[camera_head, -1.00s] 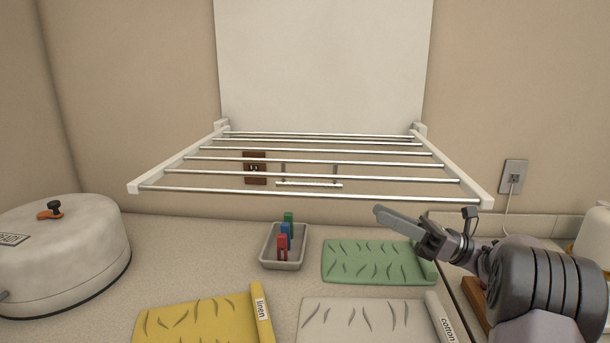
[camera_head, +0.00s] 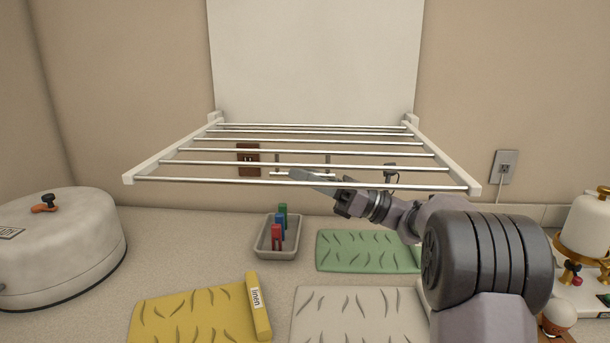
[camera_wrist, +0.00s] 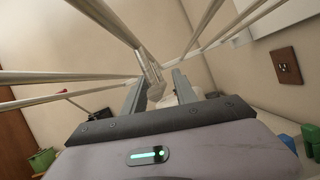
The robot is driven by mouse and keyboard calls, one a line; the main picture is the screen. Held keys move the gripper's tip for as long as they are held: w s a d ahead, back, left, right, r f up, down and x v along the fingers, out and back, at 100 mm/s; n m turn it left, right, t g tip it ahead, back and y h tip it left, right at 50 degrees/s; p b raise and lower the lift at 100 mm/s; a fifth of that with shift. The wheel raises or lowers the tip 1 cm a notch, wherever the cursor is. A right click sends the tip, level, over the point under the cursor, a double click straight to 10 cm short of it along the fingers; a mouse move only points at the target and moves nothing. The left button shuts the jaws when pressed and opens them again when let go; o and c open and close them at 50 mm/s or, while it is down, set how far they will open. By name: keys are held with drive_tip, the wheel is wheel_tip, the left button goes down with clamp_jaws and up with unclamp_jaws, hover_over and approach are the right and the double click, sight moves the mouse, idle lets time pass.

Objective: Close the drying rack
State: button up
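The drying rack (camera_head: 308,183) is folded out level from the white wall panel (camera_head: 313,60), with white side arms and several metal bars. My gripper (camera_head: 297,176) is near the middle of the rack's front bar and appears just below it in the head view. Whether it touches the bar is unclear. In the wrist view my gripper (camera_wrist: 158,88) has its two fingers apart, with the rack's bars (camera_wrist: 50,76) passing above and around them. A pale rack part (camera_wrist: 149,68) shows beyond the gap between the fingers. I see nothing gripped.
Below the rack, a grey tray (camera_head: 274,254) holds coloured pegs. Green (camera_head: 362,250), yellow (camera_head: 195,315) and white (camera_head: 345,315) cloths lie on the counter. A large white round lidded appliance (camera_head: 60,245) stands left. A white-and-gold item (camera_head: 588,225) stands right.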

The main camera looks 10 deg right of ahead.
clamp_jaws()
idle(1.4)
